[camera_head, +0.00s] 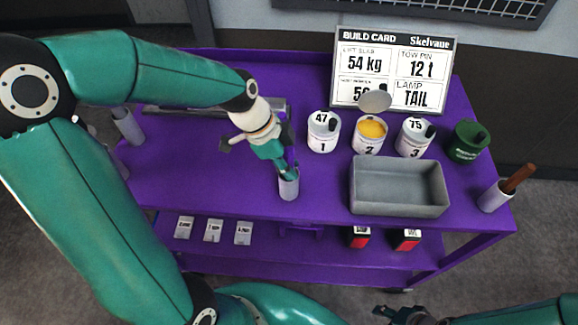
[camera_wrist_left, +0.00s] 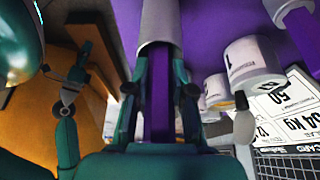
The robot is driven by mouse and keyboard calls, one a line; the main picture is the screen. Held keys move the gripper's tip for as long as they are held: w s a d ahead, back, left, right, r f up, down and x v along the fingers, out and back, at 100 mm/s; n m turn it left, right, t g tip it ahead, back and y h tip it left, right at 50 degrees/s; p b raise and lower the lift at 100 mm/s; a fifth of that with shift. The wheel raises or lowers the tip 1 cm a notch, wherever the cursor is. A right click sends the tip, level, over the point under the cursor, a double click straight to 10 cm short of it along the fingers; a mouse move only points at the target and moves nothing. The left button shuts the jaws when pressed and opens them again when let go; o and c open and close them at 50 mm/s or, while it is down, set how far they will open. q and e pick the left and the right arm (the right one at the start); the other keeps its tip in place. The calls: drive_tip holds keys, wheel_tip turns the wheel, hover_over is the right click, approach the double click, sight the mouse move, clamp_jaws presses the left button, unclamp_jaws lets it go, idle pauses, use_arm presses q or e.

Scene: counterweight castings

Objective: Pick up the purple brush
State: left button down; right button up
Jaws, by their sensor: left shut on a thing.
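The purple brush (camera_head: 291,156) stands in a light grey cup (camera_head: 289,187) at the front middle of the purple cart top. My left gripper (camera_head: 284,168) is over the cup, shut on the brush's handle, and hides most of it in the head view. In the left wrist view the purple handle (camera_wrist_left: 157,112) runs between the two fingers toward the cup (camera_wrist_left: 161,22). The brush's lower end is hidden in the cup. My right gripper (camera_head: 402,314) is at the bottom edge, cut off and away from the cart; its jaws are unclear.
White cans (camera_head: 323,132) numbered 1 to 3 stand behind a grey tray (camera_head: 400,205); the middle one holds yellow stuff. A build card (camera_head: 392,70) stands at the back. A green can (camera_head: 467,141) and a cup with a brown handle (camera_head: 494,197) are at right.

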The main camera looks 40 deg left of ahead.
use_arm(q)
wheel_tip(320, 180, up, 20)
idle(0.7)
idle(2.3)
